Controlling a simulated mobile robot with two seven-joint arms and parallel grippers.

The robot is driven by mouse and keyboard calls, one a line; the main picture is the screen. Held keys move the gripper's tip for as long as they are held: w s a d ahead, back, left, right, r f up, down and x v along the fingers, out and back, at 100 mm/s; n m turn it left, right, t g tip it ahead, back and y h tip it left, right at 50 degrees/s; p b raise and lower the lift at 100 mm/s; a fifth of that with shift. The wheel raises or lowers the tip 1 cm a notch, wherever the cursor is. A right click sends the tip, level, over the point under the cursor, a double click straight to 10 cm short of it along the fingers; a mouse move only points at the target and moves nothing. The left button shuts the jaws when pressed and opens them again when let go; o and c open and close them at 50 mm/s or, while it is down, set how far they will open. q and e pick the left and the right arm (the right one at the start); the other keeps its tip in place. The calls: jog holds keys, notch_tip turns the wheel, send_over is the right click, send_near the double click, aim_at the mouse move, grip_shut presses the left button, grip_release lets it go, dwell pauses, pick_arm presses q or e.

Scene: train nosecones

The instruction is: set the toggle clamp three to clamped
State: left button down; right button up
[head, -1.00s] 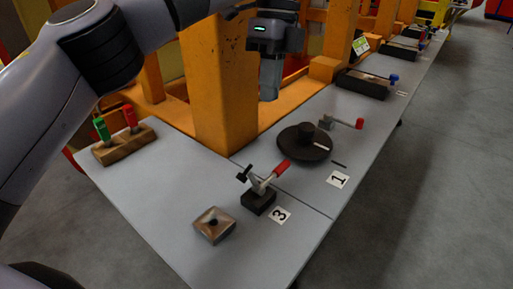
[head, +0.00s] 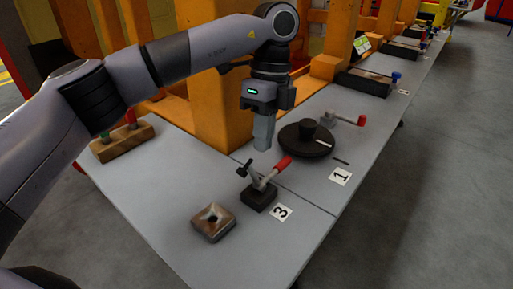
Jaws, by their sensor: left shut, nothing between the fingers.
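Toggle clamp three (head: 260,190) stands on the grey table beside a label reading 3 (head: 280,212). It has a black base, a metal linkage and a red handle (head: 282,163) that slants up to the right. A black-tipped arm points up to the left, clear of the table. My left gripper (head: 263,148) points down with its fingers shut and empty. In the picture it is just above the clamp, near the red handle; I cannot tell the exact gap. My right gripper is not in view.
A square metal block with a hole (head: 213,222) sits left of the clamp. A black round fixture (head: 307,139) and a red-handled clamp (head: 343,119) stand behind, near label 1 (head: 340,176). An orange post rises behind my gripper. A wooden block (head: 122,142) holds tools at left.

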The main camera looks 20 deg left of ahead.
pick_arm(q)
jog(key=shift+s+a+f, duration=0.1)
jog(key=shift+s+f, duration=0.2)
jog(key=shift+s, duration=0.45)
jog(key=shift+s+a+f, duration=0.1)
jog(key=shift+s+f, duration=0.15)
jog(key=shift+s, duration=0.45)
